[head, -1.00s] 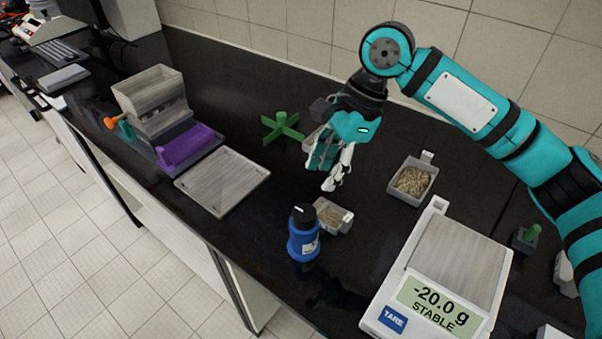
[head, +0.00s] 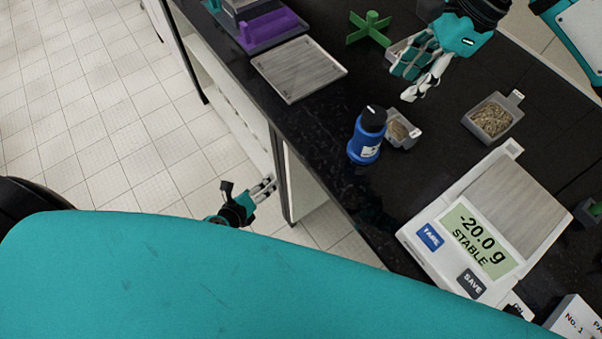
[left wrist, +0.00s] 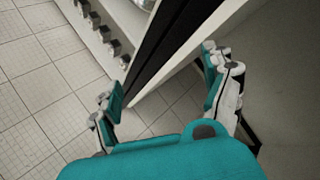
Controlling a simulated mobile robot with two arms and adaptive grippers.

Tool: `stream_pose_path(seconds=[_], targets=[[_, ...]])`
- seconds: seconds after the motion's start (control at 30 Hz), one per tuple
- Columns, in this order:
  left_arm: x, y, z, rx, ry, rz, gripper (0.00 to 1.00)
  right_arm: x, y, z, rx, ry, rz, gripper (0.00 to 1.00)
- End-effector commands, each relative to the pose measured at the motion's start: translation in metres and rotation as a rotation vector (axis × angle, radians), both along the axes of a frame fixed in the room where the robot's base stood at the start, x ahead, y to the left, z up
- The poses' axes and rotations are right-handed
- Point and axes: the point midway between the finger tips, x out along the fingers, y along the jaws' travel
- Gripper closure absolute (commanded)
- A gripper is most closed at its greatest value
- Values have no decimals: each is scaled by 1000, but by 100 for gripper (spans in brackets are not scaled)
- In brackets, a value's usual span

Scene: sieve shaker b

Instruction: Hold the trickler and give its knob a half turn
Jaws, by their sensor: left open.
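I cannot tell for sure which item is the trickler. A small grey block with a green knob (head: 597,208) shows at the right edge, partly cut off. A blue bottle with a black cap (head: 366,137) stands upright near the counter's front edge. My left gripper (head: 268,186) is low, beyond the counter's front edge, over the floor. It is open and empty in the left wrist view (left wrist: 166,82). My right gripper (head: 410,84) hangs over the counter behind the bottle, apart from it, with nothing visible in its fingers; its opening is unclear.
A balance (head: 430,210) reads -20.0 g. Small grain trays stand beside the bottle (head: 408,140) and farther right (head: 515,103). A green cross-shaped piece (head: 369,28), a flat plate (head: 298,68) and a purple part (head: 272,30) are at the back. Cabinet fronts flank the left gripper.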

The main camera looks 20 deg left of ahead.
Motion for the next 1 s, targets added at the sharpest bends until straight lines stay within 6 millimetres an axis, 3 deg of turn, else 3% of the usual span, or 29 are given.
stream_pose_path(seconds=[0.03,0.17,0.3,0.5,0.7,0.87,1.0], targets=[[5,-14,28,73,-75,-103,17,0,0,0,0,0,0,62],[3,-53,95,251,-270,-328,17,0,0,0,0,0,0,62],[-11,-92,163,396,-479,-512,17,0,0,0,0,0,0,62],[-37,-130,231,510,-703,-670,17,0,0,0,0,0,0,62],[-50,-144,258,553,-796,-726,17,0,0,0,0,0,0,62],[-49,-147,261,557,-805,-730,17,0,0,0,0,0,0,62],[-36,-155,261,554,-804,-725,17,0,0,0,0,0,0,62]])
